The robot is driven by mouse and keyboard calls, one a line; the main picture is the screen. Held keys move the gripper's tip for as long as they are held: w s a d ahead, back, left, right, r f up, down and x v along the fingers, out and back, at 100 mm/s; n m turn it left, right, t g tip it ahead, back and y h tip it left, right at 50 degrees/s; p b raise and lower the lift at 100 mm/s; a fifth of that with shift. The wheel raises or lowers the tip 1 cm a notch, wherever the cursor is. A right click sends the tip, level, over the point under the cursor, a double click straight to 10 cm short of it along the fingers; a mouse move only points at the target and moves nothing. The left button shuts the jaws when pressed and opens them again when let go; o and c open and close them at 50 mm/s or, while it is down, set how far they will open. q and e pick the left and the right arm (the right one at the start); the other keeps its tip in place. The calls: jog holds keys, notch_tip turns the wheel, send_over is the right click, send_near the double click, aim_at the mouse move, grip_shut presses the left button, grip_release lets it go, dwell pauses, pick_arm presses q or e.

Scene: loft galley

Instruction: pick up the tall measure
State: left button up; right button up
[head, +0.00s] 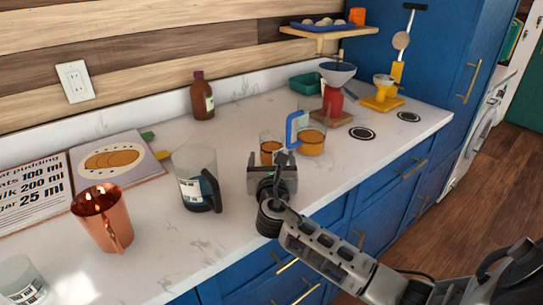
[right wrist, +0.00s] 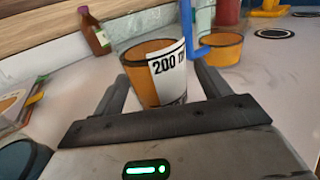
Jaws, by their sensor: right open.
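A clear measure labelled "200 m…" (right wrist: 167,70), with orange contents, stands upright between the fingers of my right gripper (right wrist: 163,82). In the head view its upper part (head: 270,146) shows just beyond my right gripper (head: 272,162), which hides its lower part. That gripper is open, and I cannot see it touching the glass. Behind it to the right stands a taller clear measure with a blue handle and orange contents (head: 311,141). A large clear jug with a dark handle (head: 194,165) stands to the left. No visible label says which is the tall measure. My left gripper is not in view.
A copper mug (head: 103,218) and a small glass (head: 20,278) stand at the left near a recipe book (head: 118,163). A brown bottle (head: 202,98) is by the wall. A red stand with a funnel (head: 333,98) is farther right. The counter's front middle is clear.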

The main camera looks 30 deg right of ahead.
aim_at(275, 135)
jog(key=shift+w+d, duration=0.3)
jog(key=shift+w, duration=0.25)
jog(key=c, duration=1.2)
jog(key=shift+c, duration=0.2)
jog(key=shift+r, duration=0.15)
jog(key=shift+r, duration=1.25)
jog(key=s+r, duration=0.1)
jog(key=r, duration=0.1)
jog(key=s+a+r+p, duration=0.1)
jog(key=s+r, duration=0.1)
jog(key=s+a+r, duration=0.1)
jog(key=r, duration=0.1)
jog(key=shift+s+r, duration=0.15)
jog(key=shift+s, duration=0.1)
jog(key=s+a+r, duration=0.3)
jog(key=s+r, duration=0.1)
jog(key=s, duration=0.4)
jog(key=shift+a, duration=0.4)
